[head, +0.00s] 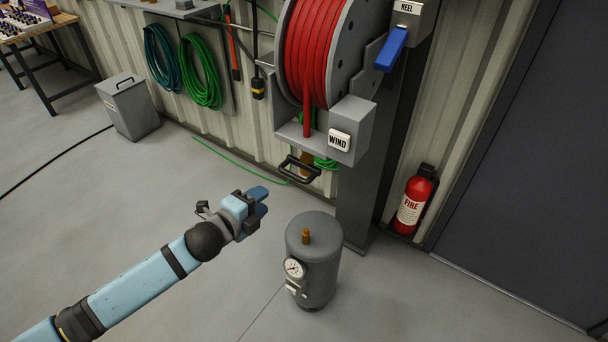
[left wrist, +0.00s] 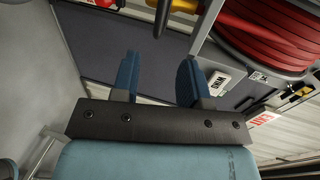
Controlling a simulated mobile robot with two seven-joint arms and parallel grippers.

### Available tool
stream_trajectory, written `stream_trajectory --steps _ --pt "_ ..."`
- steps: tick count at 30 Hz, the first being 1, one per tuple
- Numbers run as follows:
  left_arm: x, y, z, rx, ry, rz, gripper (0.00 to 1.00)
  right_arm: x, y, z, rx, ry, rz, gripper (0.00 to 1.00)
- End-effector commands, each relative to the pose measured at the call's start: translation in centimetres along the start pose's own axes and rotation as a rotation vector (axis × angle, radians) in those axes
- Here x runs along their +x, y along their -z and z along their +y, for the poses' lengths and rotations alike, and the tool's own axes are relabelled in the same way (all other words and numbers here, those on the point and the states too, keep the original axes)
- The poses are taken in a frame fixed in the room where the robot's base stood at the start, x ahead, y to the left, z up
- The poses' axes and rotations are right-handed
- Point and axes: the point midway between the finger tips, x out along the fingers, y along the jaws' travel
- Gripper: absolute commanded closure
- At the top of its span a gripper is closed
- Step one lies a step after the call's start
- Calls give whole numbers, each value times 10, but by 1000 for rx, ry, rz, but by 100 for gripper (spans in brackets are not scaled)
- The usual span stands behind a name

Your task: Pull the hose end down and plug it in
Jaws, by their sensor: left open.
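A red hose (head: 307,116) hangs from the reel (head: 352,52) through the bracket below it. A brown fitting shows near a dark handle (head: 297,170) under the bracket; I cannot tell clearly how they join the hose. A grey tank (head: 313,268) stands on the floor below, with a brass fitting (head: 306,236) on top and a gauge (head: 294,268) on its side. My left gripper (head: 264,202) is open and empty, left of the tank and below the handle, touching neither. Its spread blue fingers (left wrist: 157,78) show in the left wrist view. My right gripper is not in view.
The reel housing carries a WIND button (head: 339,140) and a blue lever (head: 391,49). A fire extinguisher (head: 412,202) stands right of the grey post (head: 357,205). A grey bin (head: 130,107) and coiled hoses (head: 200,72) are at the wall. The floor at left is mostly clear.

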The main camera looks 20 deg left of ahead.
Motion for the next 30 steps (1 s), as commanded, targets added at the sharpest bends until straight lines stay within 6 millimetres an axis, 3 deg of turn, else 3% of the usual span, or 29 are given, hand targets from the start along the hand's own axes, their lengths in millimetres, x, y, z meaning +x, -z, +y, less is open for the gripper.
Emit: stream_trajectory --steps 5,21,30 --pt "15 -1 -2 8 2 -1 59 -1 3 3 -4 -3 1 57" --pt "119 -1 -2 6 2 -1 59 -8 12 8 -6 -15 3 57" --pt "138 -1 -1 6 1 -1 59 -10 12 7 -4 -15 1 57"
